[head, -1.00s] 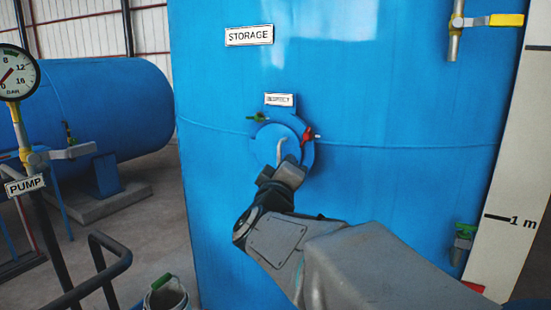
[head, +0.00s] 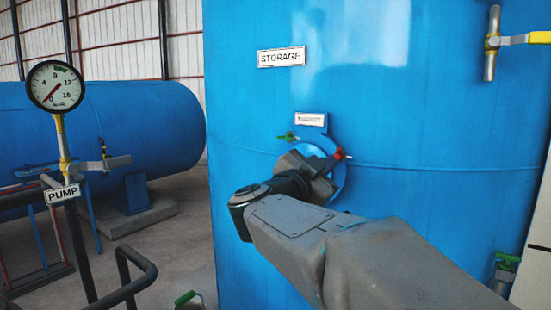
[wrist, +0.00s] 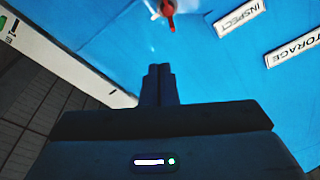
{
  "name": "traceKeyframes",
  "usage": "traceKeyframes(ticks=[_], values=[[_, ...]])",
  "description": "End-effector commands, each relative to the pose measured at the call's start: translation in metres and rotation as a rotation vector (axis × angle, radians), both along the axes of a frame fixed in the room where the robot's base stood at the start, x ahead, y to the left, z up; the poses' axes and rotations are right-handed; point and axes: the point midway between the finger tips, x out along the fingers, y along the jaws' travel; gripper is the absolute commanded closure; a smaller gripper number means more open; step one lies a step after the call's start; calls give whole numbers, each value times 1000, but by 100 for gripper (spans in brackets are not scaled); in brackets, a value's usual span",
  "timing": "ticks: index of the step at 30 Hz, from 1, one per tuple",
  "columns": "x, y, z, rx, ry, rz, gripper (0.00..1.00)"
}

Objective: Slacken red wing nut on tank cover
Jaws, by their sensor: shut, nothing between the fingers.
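The red wing nut (head: 341,154) sits at the right edge of the round blue tank cover (head: 339,184). It also shows at the top edge of the wrist view (wrist: 169,14), partly cut off. My gripper (wrist: 159,68) is shut and empty, its fingertips pointing toward the wing nut with blue tank surface between them in the picture. In the head view my gripper hides most of the cover and its handle. I cannot tell the depth gap to the tank. A green wing nut (head: 288,137) sits at the cover's upper left.
The blue storage tank (head: 400,120) fills the middle, with an inspect label (head: 311,119) above the cover. A yellow-handled valve (head: 505,40) is at upper right. A pump gauge (head: 56,86) and dark railing (head: 125,280) stand at left.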

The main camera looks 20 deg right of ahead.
Motion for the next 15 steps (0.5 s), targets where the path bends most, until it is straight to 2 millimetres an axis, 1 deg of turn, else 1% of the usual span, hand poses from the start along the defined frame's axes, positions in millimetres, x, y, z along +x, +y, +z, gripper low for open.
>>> traceKeyframes(ticks=[1, 3, 9, 12, 15], values=[[2, 0, 1, 84, -105, -8, 100], [3, -2, 2, 203, -263, -26, 100], [6, -1, 2, 510, -702, -93, 100], [7, 0, 0, 623, -884, -130, 100], [7, 2, -2, 699, -1014, -158, 100]])
